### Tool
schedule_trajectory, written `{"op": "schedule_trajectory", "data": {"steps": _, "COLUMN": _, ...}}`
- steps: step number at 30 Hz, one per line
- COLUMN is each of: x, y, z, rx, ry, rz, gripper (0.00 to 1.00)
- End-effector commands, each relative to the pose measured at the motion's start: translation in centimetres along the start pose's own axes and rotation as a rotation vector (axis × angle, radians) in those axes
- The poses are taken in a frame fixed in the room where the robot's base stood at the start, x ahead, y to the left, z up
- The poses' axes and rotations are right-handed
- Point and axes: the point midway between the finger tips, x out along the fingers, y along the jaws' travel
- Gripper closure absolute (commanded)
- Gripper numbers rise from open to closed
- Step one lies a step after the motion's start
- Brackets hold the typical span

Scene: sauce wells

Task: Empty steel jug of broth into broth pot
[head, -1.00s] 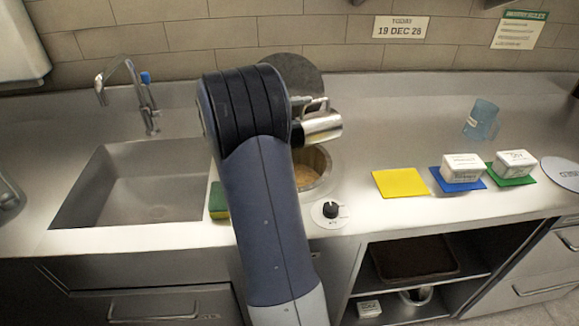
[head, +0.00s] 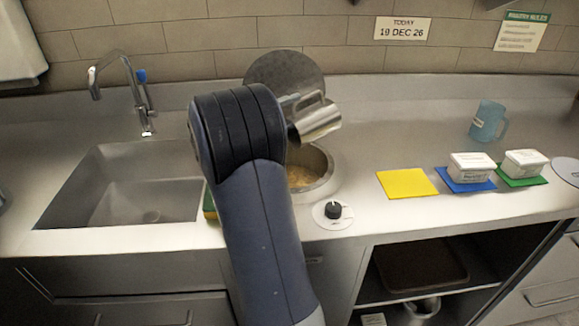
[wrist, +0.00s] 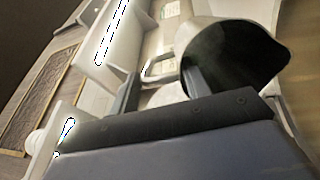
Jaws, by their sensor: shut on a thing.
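The steel jug (head: 318,124) is held above the broth pot, lying well over on its side. In the wrist view the jug (wrist: 235,58) shows a dark mouth; I cannot tell what is inside. My gripper (wrist: 160,86) is shut on the jug's handle; in the head view my arm mostly hides it. The broth pot (head: 325,180) is a round well sunk in the counter, with tan, grainy-looking contents in it. My arm hides its left part. No falling stream is visible.
A round dark lid (head: 285,68) stands behind the pot. A control knob (head: 333,210) is in front. To the right are a yellow mat (head: 407,184), white tubs on blue and green mats, and a blue jug (head: 488,121). A sink (head: 125,185) is left.

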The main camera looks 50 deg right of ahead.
Motion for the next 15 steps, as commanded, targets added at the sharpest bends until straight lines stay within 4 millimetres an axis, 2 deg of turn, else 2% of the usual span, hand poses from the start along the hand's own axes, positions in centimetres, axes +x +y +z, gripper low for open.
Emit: {"op": "schedule_trajectory", "data": {"steps": 15, "x": -1.5, "y": -0.2, "z": 0.2, "rx": 0.019, "ry": 0.0, "rz": 0.121, "gripper": 1.0}}
